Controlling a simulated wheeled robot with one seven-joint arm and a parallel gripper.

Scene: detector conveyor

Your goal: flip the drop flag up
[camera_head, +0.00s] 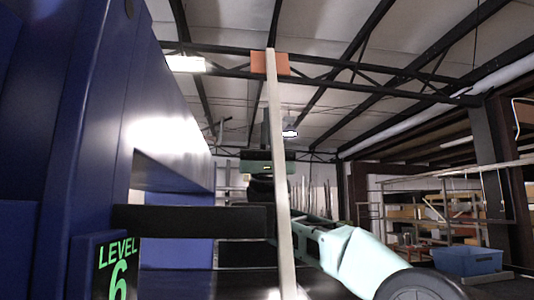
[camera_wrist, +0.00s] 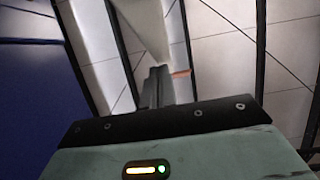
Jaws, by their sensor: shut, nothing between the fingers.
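The drop flag is a long pale pole (camera_head: 276,150) with an orange plate (camera_head: 282,65) near its top. In the head view the pole stands nearly upright, rising from the bottom edge toward the roof. My gripper (camera_head: 265,112) points upward just behind the pole in the picture, below the orange plate; the pole partly covers it. In the wrist view my gripper's dark fingers (camera_wrist: 158,72) are together and empty. The pale pole (camera_wrist: 145,25) passes above them, and a sliver of orange (camera_wrist: 182,73) shows to their right. I cannot tell whether the fingers touch the pole.
A large blue machine (camera_head: 80,120) fills the left side, with a "LEVEL 6" panel (camera_head: 105,265) low on it. Racks and a blue bin (camera_head: 467,261) stand far right. Space above is open to the roof beams.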

